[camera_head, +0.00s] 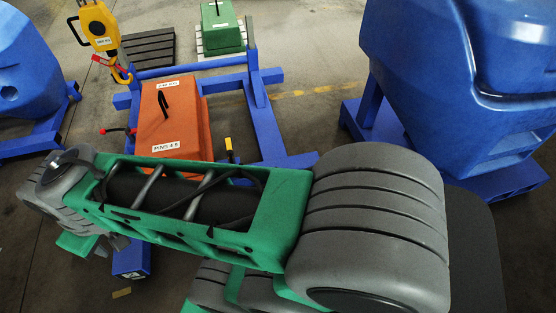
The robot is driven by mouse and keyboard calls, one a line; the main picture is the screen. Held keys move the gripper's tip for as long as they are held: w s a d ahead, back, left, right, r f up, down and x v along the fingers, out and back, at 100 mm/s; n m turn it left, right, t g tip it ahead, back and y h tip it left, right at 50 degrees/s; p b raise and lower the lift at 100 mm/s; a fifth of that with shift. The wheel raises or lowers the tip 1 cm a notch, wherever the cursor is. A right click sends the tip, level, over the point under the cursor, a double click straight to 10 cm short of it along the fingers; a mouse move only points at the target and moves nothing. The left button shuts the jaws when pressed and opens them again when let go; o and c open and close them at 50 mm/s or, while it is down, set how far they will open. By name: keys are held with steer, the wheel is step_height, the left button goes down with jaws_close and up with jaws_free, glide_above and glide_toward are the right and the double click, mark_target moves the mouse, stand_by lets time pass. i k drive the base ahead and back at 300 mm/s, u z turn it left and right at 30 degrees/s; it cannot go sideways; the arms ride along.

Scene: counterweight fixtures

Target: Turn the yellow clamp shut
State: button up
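The yellow clamp (229,144) shows as a small upright yellow handle on a dark lower part. It stands beside the lower right corner of an orange block (175,110), on the blue frame. Its lower end is partly hidden behind my green and grey arm, so I cannot tell how far it is turned. My arm crosses the picture in front of the frame. The end of my arm, around my gripper (112,243), is at the lower left, well apart from the yellow clamp. It is mostly hidden by my own links, and its fingers are not clear.
A blue frame (188,68) bears the orange block. A red-handled clamp (130,131) is at the block's left. A yellow hoist with a hook (99,27) hangs at the upper left. Large blue bodies (470,75) stand at both sides. A green block (220,27) sits behind.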

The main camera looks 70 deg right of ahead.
mark_target(231, 154)
steer(key=z, duration=0.5)
steer(key=i, duration=1)
